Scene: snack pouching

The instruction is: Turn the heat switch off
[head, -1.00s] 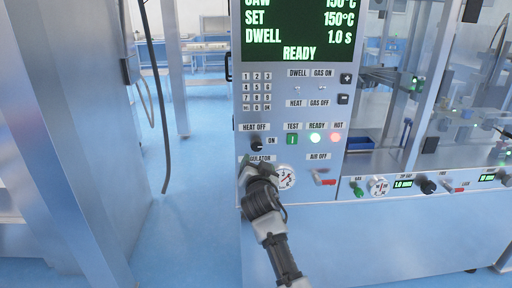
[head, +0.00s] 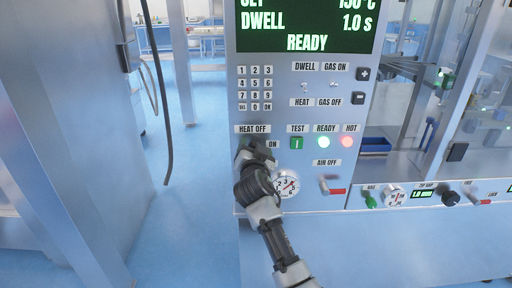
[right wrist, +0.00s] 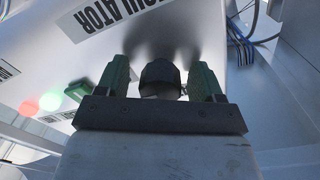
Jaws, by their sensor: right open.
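The heat switch is a black rotary knob (right wrist: 160,76) on the machine's upright panel. In the right wrist view it stands between the two green-padded fingers of my right gripper (right wrist: 160,84), which are open with a small gap on each side. In the head view my right gripper (head: 253,150) covers the knob, just below the HEAT OFF label (head: 252,129) and beside the ON label (head: 272,144). The knob's pointing direction is hidden. My left gripper is not in view.
The pressure gauge (head: 287,184) sits just below right of my gripper. The green TEST button (head: 297,143), lit READY lamp (head: 323,142), red HOT lamp (head: 347,142) and red-handled air lever (head: 332,188) are to the right. Open floor lies left of the panel.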

